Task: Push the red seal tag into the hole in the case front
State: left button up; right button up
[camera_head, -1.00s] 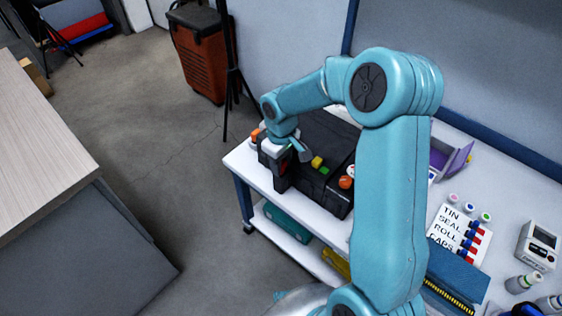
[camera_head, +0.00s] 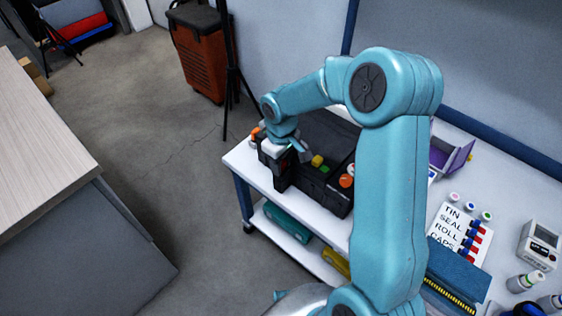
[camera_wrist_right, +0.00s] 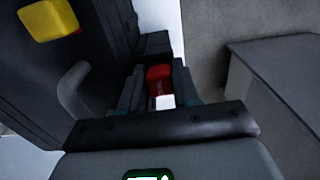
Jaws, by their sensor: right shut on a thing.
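The black case (camera_head: 312,187) stands on the white bench, and its dark side also fills the left of the right wrist view (camera_wrist_right: 50,90). The red seal tag (camera_wrist_right: 159,74) is between the fingers of my right gripper (camera_wrist_right: 160,92), which is shut on it. In the wrist view the tag lies close to a dark block at the case front. I cannot tell whether it touches or enters the hole, which is hidden. In the head view my right gripper (camera_head: 282,172) is at the case's left end. My left gripper is not in view.
Yellow (camera_head: 317,160), green and orange pieces sit on or by the case. A purple open box (camera_head: 452,155), a labelled card (camera_head: 459,228) with caps, and a white device (camera_head: 540,245) are at right. A tripod stands behind the bench.

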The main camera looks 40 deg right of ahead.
jog(key=shift+f, duration=0.1)
dwell(0.5)
jog(key=o, duration=1.1)
jog(key=shift+c, duration=0.2)
jog(key=shift+d, duration=0.15)
jog(key=c, duration=0.3)
jog(key=shift+o, duration=0.2)
